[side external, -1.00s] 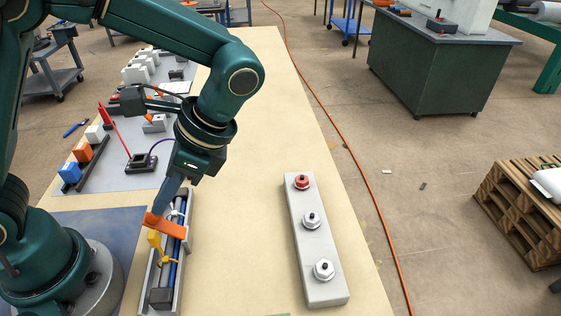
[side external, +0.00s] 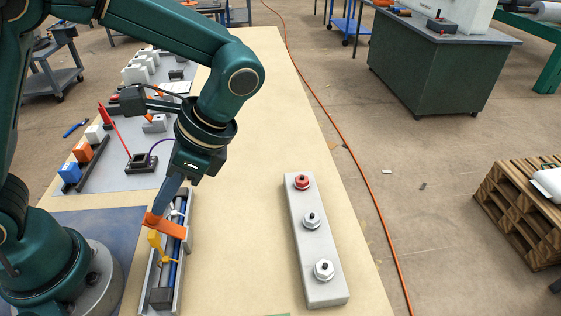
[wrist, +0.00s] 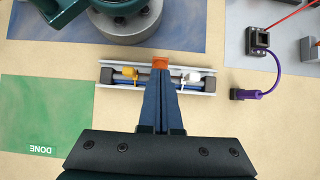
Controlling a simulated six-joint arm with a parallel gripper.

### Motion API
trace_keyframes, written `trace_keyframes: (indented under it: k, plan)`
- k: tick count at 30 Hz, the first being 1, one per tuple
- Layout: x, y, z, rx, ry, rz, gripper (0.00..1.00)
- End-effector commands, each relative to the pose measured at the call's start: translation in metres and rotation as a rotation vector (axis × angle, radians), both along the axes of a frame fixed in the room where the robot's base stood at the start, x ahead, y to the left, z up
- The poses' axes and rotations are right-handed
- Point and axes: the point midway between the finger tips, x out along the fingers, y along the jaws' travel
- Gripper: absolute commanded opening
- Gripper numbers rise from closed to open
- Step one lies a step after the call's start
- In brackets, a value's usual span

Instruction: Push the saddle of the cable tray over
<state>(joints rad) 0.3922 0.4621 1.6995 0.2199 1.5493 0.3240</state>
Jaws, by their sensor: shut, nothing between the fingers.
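The cable tray (side external: 154,283) is a grey open channel holding blue and dark cables, lying on the table near my base. It also shows in the wrist view (wrist: 205,92). The orange saddle (side external: 176,233) spans across the tray near its middle; in the wrist view its orange top (wrist: 160,61) shows just past my fingertips. A yellow clip (wrist: 129,72) and a white clip (wrist: 191,76) sit on the cables either side. My gripper (side external: 160,211) is shut and empty, its tips at the orange saddle's raised end; exact contact is hidden.
A grey block (side external: 324,270) with three round fittings stands to the right. A green mat marked DONE (wrist: 45,115) lies left in the wrist view. A purple cable (wrist: 270,75) runs to a plug at right. Bare table surrounds the tray's right side.

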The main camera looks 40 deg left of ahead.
Motion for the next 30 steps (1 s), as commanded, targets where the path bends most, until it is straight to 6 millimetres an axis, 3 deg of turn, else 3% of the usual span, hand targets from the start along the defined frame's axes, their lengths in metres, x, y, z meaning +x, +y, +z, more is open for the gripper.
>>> trace_keyframes:
  k: [30]
  plan:
    - [-0.0055, 0.0059, -0.01, 0.001, 0.0, 0.001, 0.0]
